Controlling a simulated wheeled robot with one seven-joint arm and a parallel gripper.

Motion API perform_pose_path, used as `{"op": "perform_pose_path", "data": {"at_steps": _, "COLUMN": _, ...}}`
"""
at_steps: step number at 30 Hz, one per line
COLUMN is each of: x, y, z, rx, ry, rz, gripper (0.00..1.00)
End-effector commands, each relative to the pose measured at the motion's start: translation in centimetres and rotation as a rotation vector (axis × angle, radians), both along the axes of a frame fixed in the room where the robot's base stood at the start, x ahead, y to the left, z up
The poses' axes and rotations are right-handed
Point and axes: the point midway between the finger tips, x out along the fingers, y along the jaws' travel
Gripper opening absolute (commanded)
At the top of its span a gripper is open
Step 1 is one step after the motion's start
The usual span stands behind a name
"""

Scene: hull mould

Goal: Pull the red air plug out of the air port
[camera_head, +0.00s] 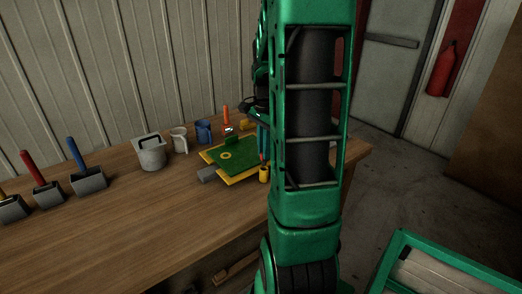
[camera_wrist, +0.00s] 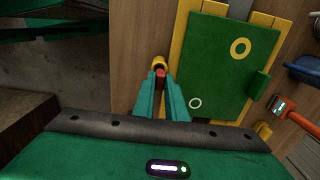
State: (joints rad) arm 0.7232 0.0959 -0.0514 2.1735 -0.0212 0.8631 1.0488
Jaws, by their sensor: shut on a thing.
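The red air plug (camera_wrist: 160,76) shows between the tips of my teal gripper (camera_wrist: 160,90) in the wrist view. My gripper is shut on it. Just beyond the plug is a round yellow fitting (camera_wrist: 159,62), which looks like the air port. In the head view the yellow fitting (camera_head: 264,174) stands at the near right corner of the green mould (camera_head: 232,153). A bit of the red plug (camera_head: 262,157) shows just above it. I cannot tell whether the plug's lower end is still inside. My arm hides part of this area in the head view.
The mould's yellow frame (camera_wrist: 181,60) is close to the right of my fingers in the wrist view. An orange-handled tool (camera_head: 226,117), a blue mug (camera_head: 203,131), a pale mug (camera_head: 179,140) and a grey pot (camera_head: 150,153) stand nearby. The bench front (camera_head: 130,245) is clear.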

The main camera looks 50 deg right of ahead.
Motion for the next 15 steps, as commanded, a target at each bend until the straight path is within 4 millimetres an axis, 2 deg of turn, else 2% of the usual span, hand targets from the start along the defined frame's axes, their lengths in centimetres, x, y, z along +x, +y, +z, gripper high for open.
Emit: {"op": "perform_pose_path", "data": {"at_steps": 15, "x": 0.1, "y": 0.0, "z": 2.8, "rx": -0.001, "ry": -0.002, "rz": 0.001, "gripper": 0.0}}
